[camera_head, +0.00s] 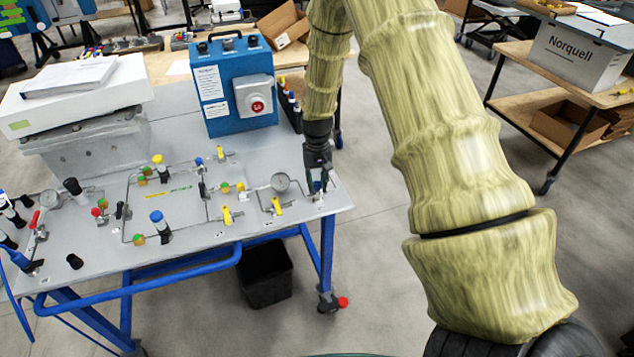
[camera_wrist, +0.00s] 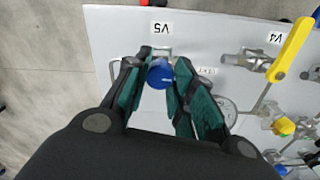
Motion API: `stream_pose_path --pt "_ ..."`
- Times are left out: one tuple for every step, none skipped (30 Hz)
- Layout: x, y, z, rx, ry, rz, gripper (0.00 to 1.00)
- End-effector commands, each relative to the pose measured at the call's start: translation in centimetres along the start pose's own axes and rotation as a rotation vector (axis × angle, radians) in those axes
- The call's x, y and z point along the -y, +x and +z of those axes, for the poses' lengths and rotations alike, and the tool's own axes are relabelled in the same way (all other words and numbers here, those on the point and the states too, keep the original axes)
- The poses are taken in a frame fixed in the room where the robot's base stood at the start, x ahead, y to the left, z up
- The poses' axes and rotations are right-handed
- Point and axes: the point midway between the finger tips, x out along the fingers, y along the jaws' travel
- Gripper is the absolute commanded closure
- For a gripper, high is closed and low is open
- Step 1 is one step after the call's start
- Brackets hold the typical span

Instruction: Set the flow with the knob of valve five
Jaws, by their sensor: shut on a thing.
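The knob of valve five is a round blue knob (camera_wrist: 160,74) in the wrist view, just below the V5 label (camera_wrist: 162,28). My gripper (camera_wrist: 160,84) has its two green-lined fingers on either side of the knob and is shut on it. In the head view my gripper (camera_head: 319,183) points down at the right end of the grey panel (camera_head: 320,215). There the fingers hide most of the knob.
The yellow V4 handle (camera_wrist: 291,49) stands to the right in the wrist view. A pressure gauge (camera_head: 280,182) and a yellow-handled valve (camera_head: 277,206) are left of my gripper in the head view. A blue box (camera_head: 228,90) stands behind. Floor right of the panel is clear.

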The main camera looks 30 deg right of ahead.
Motion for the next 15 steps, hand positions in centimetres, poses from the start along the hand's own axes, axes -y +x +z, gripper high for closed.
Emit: stream_pose_path --pt "0.03 0.03 0.04 0.001 -0.01 -0.001 0.99" --pt "0.04 0.02 0.04 0.001 -0.016 -0.001 0.99" --pt "0.03 0.02 0.04 0.001 -0.022 -0.001 0.99" --pt "0.03 0.02 0.05 0.001 -0.026 0.0 0.99" --pt "0.02 0.02 0.05 0.001 -0.029 0.0 0.99" --pt "0.02 0.02 0.05 0.001 -0.032 0.0 0.99" --pt "0.02 0.02 0.05 0.001 -0.034 0.0 0.99" --pt "0.02 0.02 0.06 0.001 -0.035 0.0 0.99" --pt "0.02 0.03 0.06 0.001 -0.035 0.0 0.99" --pt "0.02 0.03 0.06 0.001 -0.035 0.0 0.99" --pt "0.02 0.03 0.06 0.001 -0.035 0.0 0.99" --pt "0.01 0.02 0.06 0.001 -0.035 0.0 0.99" --pt "0.01 0.03 0.07 0.001 -0.035 0.0 0.99" --pt "0.01 0.03 0.07 0.002 -0.035 0.0 0.99" --pt "0.01 0.03 0.07 0.002 -0.035 0.0 0.99"
